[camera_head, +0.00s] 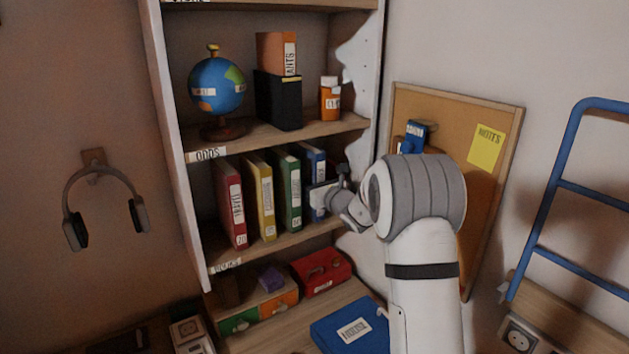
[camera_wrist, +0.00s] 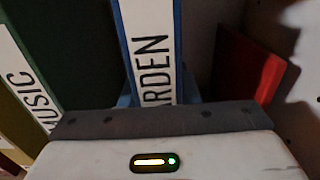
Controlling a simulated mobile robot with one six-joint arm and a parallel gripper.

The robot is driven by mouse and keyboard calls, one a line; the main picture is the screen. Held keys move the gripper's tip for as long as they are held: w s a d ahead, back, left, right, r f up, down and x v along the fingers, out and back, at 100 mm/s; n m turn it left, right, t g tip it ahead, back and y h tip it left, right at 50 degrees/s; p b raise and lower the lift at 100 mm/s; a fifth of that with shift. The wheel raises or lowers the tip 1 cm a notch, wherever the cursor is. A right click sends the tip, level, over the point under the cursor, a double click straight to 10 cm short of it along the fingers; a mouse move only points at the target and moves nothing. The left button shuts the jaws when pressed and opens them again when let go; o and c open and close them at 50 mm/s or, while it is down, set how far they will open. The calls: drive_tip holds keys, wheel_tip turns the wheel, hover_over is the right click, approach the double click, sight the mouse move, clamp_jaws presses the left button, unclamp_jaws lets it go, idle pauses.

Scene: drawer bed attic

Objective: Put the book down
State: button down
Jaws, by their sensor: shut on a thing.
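The blue book (camera_head: 312,161) stands upright at the right end of the row of books on the middle shelf (camera_head: 262,252). My gripper (camera_head: 322,196) is at the lower part of its spine and is shut on it. In the wrist view the blue book (camera_wrist: 172,18) fills the middle. The fingertips are mostly hidden. Whether the book's base rests on the shelf board cannot be seen.
A green book (camera_head: 289,190) stands just left, with yellow (camera_head: 261,197) and red (camera_head: 232,204) books beyond. A red surface (camera_wrist: 248,65) shows at right in the wrist view. A blue box-like item (camera_head: 350,330) lies on the surface below. A blue ladder (camera_head: 545,190) stands at right.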

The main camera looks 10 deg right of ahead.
drive_tip(key=shift+s, duration=0.1)
drive_tip(key=shift+b, duration=0.3)
drive_tip(key=c, duration=1.1)
unclamp_jaws()
drive_tip(key=shift+f, duration=0.1)
